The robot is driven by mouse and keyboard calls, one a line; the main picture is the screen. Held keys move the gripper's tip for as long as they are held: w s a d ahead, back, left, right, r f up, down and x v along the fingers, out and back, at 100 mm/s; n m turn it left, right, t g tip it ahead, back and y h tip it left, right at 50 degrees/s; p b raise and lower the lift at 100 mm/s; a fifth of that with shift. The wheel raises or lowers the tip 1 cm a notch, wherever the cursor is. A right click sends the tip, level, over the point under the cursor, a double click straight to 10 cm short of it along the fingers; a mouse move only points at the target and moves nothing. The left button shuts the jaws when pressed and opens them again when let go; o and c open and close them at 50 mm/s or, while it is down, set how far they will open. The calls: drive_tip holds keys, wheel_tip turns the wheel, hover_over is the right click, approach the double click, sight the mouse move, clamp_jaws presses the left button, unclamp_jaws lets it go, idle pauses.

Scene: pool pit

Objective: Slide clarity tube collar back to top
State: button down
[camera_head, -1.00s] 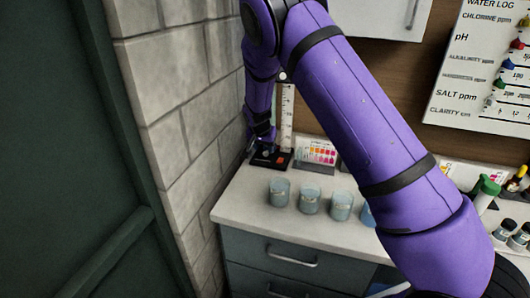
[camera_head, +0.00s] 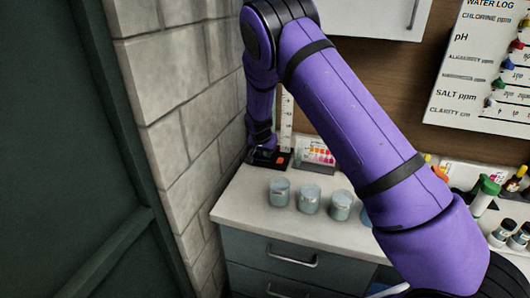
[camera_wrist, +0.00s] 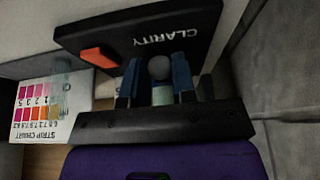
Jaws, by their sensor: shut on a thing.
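The clarity tube stand has a black base (camera_head: 272,160) at the back left corner of the counter, with a white graduated scale (camera_head: 287,112) rising from it. In the wrist view the base (camera_wrist: 195,22) carries the word CLARITY and an orange block (camera_wrist: 100,57). My gripper (camera_wrist: 157,82) is low, close to the base, its two blue fingers shut on a small grey round-ended piece (camera_wrist: 158,67), which looks like the collar. A pale part shows just behind it between the fingers. In the head view my gripper (camera_head: 261,146) hides the collar and most of the tube.
A strip chart (camera_head: 316,150) stands right of the base; it also shows in the wrist view (camera_wrist: 50,108). Several grey cups (camera_head: 310,198) stand in front. A block wall (camera_head: 190,110) is close on the left. Bottles (camera_head: 487,195) stand at right.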

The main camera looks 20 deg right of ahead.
wheel_tip(320, 180, up, 21)
drive_tip(key=shift+r, duration=0.15)
idle(0.4)
drive_tip(key=c, duration=0.9)
unclamp_jaws()
drive_tip(key=shift+c, duration=0.2)
wheel_tip(320, 180, up, 10)
hover_over(265, 153)
drive_tip(key=s+a, duration=0.2)
drive_tip(key=s, duration=0.2)
drive_tip(key=shift+w+a, duration=0.15)
drive_tip(key=shift+w, duration=0.1)
